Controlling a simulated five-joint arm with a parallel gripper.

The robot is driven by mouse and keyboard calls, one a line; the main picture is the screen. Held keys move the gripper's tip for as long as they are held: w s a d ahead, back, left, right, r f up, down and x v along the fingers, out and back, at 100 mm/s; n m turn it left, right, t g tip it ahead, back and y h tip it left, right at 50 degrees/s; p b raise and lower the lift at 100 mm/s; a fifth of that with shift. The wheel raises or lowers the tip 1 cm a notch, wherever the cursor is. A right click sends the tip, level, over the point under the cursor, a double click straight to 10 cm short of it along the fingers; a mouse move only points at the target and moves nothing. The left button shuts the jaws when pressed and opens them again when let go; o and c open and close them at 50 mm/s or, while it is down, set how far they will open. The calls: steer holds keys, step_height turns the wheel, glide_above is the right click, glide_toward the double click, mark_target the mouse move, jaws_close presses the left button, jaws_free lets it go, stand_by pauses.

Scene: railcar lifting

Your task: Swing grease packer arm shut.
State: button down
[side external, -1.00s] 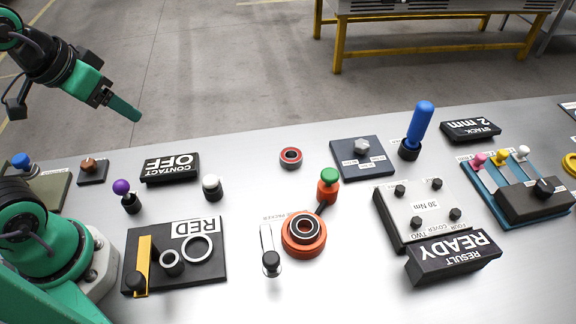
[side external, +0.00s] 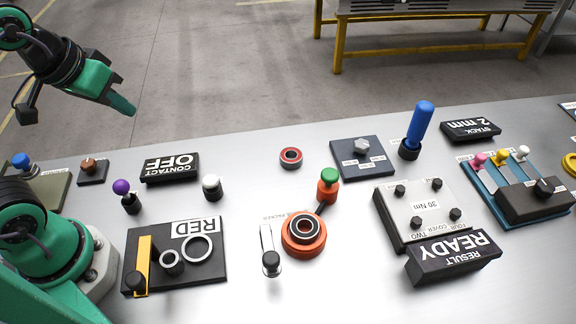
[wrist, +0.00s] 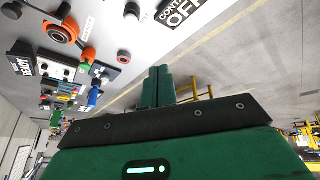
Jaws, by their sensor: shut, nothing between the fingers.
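The grease packer (side external: 304,246) is an orange round base on the bench with a dark-centred metal bearing ring in it. A dark arm runs from it up and right to an orange block with a green knob (side external: 328,178), standing out beside the base, not over the ring. A silver lever with a black knob (side external: 270,262) lies just left of the base. The packer also shows at upper left in the wrist view (wrist: 60,33). My gripper (side external: 130,109) is shut and empty, raised high at upper left, far from the packer; its green fingers also show in the wrist view (wrist: 157,86).
A red-rimmed ring (side external: 291,157) lies behind the packer. A RED-labelled plate (side external: 210,262) is at left, with white (side external: 212,187) and purple (side external: 122,187) knobs behind. A cover block (side external: 405,222) and READY sign (side external: 455,258) stand right. Bare bench lies in front of the packer.

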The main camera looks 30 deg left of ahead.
steer(key=s+d+f+n+g+h, duration=0.1)
steer(key=s+d+f+n+g, duration=0.1)
steer(key=d+n, duration=0.9)
steer(key=s+d+f+n+g, duration=0.1)
steer(key=s+d+f+n, duration=0.2)
steer(key=d+n, duration=0.7)
steer(key=shift+s+d+f+n+g+h, duration=0.25)
steer(key=shift+d+f+n+g+h, duration=0.15)
steer(key=shift+d+f, duration=0.2)
stand_by(0.4)
steer(key=shift+f, duration=0.1)
glide_above(268, 246)
steer(key=s, duration=0.4)
steer(key=s+a+x, duration=0.1)
steer(key=x, duration=0.8)
steer(key=shift+s+a+f, duration=0.2)
steer(key=shift+a+f, duration=0.15)
steer(key=shift+a, duration=0.15)
